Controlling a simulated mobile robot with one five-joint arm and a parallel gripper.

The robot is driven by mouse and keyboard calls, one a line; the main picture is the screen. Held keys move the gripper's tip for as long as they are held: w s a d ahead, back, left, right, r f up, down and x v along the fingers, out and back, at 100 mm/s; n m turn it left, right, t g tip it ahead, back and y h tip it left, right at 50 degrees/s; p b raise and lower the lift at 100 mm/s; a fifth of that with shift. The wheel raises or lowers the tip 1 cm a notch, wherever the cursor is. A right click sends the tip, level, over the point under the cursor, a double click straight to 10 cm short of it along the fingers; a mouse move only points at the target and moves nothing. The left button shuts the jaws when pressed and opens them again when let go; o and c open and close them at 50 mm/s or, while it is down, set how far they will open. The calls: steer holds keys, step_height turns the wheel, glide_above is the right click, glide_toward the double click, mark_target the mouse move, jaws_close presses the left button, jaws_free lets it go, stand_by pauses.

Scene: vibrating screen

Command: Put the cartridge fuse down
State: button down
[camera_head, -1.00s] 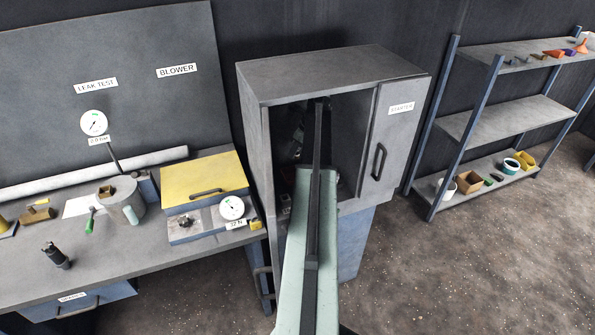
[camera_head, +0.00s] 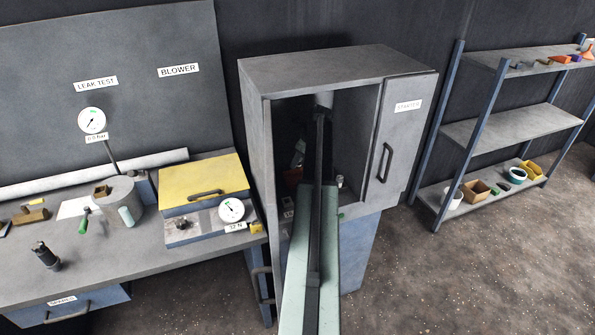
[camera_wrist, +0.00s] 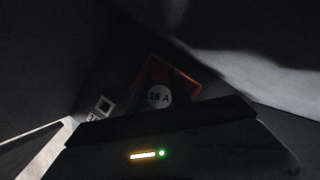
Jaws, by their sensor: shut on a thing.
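My arm reaches into the open starter cabinet (camera_head: 345,62) in the head view, and its far end is in shadow there. In the wrist view the dark body of my gripper (camera_wrist: 185,140), with a green light and a yellow light strip, crosses the lower middle. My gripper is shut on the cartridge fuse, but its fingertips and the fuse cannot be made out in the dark. I cannot tell the gap between fuse and holder.
The cabinet door (camera_head: 405,140), labelled STARTER, stands at the opening's right side. A small pale item (camera_head: 340,181) is inside. Left is a bench with a yellow-lidded box (camera_head: 203,185) and gauges. Right is a shelf rack (camera_head: 480,130) with small containers.

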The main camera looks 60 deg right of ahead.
mark_target(298, 165)
steer(key=shift+f+b, duration=1.6)
steer(key=shift+f, duration=0.5)
steer(key=c, duration=1.2)
jaws_free()
steer(key=shift+r, duration=0.1)
steer(key=shift+r+p, duration=0.3)
steer(key=shift+p, duration=0.1)
steer(key=p+v, duration=1.1)
steer(key=v, duration=0.1)
steer(key=shift+r+p, duration=0.3)
steer(key=shift+p, duration=0.05)
